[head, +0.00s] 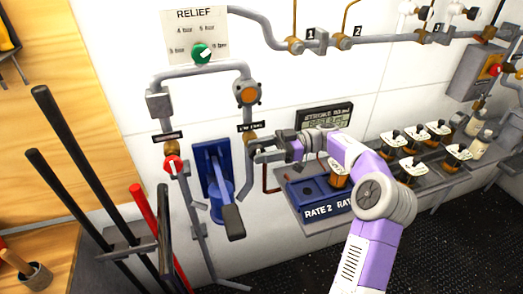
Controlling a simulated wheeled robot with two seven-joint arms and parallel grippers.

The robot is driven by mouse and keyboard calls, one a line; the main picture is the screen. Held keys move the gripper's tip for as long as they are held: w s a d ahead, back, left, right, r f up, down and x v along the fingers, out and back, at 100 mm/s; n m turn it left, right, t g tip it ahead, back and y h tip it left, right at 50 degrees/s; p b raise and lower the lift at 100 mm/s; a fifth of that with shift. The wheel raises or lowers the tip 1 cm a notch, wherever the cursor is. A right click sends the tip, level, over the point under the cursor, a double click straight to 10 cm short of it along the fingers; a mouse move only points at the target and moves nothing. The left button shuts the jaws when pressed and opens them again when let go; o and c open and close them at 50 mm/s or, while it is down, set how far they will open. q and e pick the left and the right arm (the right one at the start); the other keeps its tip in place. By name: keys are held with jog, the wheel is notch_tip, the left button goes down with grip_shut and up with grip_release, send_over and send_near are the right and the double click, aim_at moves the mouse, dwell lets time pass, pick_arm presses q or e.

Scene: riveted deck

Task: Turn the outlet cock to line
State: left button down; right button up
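A brass cock (250,138) sits on the right-hand grey pipe below a round brass fitting, under a small dark label (252,127) that is too small to read surely. I take it as the outlet cock. My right gripper (260,151) reaches it from the right, with its fingertips at or just in front of the cock's lower part. The fingers hide its handle, and I cannot tell whether they close on it. A second cock with a red handle (173,165) is on the left pipe under another label. My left gripper is not in view.
A blue lever pump (213,170) stands left of my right gripper. A relief panel with a green knob (201,53) is above. Black and red bars (140,215) stand at left.

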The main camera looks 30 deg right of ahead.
jog(key=p+v, duration=0.1)
jog(key=v, duration=0.6)
jog(key=shift+d+p, duration=0.3)
jog(key=shift+s, duration=0.15)
